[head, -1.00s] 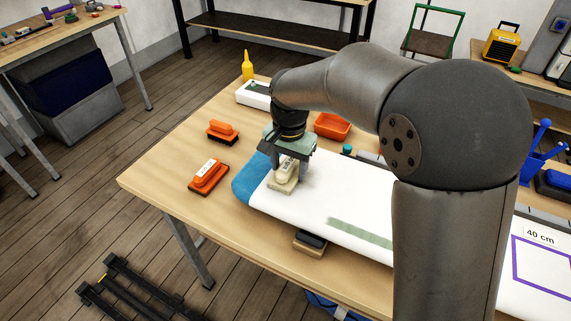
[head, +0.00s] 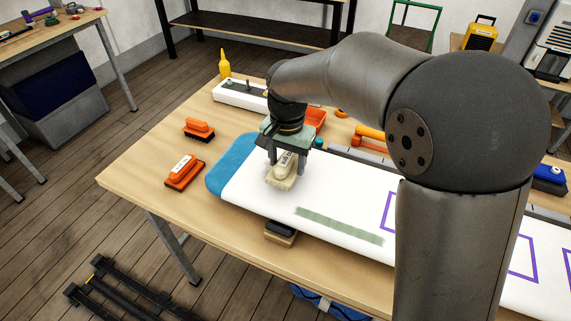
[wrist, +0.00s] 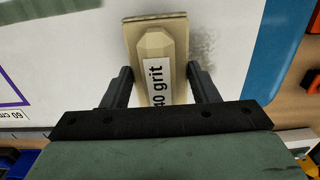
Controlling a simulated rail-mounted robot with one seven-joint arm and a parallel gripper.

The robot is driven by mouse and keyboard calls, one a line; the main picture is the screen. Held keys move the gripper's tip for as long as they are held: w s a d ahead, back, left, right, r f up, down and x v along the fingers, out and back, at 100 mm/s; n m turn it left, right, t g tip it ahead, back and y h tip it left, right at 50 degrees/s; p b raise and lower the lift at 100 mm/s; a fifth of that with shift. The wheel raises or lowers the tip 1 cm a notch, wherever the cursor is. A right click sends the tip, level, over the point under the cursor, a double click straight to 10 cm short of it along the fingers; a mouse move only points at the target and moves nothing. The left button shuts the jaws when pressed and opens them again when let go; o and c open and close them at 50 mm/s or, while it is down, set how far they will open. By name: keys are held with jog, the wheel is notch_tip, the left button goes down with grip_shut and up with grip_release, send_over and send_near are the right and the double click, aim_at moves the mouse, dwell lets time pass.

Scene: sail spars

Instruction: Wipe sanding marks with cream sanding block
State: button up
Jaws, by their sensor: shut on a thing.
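My gripper (head: 285,165) is shut on the cream sanding block (head: 282,174), whose white label ends in "0 grit". In the wrist view the block (wrist: 147,40) sits between the two dark fingers. It is at the surface of the white board near its blue end (head: 222,168); I cannot tell whether it touches. A faint grey smudge of sanding marks (wrist: 205,45) shows beside the block in the wrist view. A longer grey-green strip of marks (head: 338,225) lies on the board to the right of the block.
Two orange-handled blocks, one nearer (head: 184,172) and one farther (head: 199,128), stand on the table left of the board. A dark-topped block (head: 281,230) is at the front edge. An orange tray (head: 316,118) is behind my gripper. Purple outlines (head: 520,260) mark the board at right.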

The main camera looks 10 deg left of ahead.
jog(key=shift+r+p, duration=1.9)
jog(key=shift+r, duration=0.9)
